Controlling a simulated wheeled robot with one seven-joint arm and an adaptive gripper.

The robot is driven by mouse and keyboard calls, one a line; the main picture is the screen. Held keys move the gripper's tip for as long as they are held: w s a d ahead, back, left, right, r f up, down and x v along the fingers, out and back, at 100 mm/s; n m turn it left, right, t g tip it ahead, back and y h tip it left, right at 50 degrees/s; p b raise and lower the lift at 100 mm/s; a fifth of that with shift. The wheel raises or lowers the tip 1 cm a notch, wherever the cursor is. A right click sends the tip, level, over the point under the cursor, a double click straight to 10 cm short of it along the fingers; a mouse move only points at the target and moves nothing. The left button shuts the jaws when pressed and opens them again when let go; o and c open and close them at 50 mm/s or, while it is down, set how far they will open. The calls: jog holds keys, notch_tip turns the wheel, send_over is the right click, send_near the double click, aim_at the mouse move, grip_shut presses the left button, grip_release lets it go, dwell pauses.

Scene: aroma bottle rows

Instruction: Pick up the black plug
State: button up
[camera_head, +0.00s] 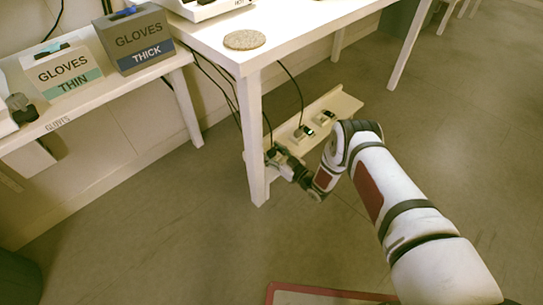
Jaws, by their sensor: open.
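A low cream shelf (343,104) under the white table carries small pale socket units with dark tops, one in the middle (303,132) and one farther right (326,117). Black cables (293,82) hang from the table down to this shelf. My gripper (274,156) is open at the shelf's near left end, just right of the front table leg. A black cable (268,122) runs down to the spot where the gripper is. The black plug itself is too small and too covered by the gripper to make out, and I cannot tell whether the fingers touch it.
The white table's front leg (255,140) stands close left of my gripper. A round cork mat (244,40) lies on the tabletop. A side table at left holds a thin gloves box (63,75) and a thick gloves box (137,40). Floor to the right is clear.

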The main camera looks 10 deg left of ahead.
jog(key=c, duration=1.3)
jog(key=shift+o, duration=0.2)
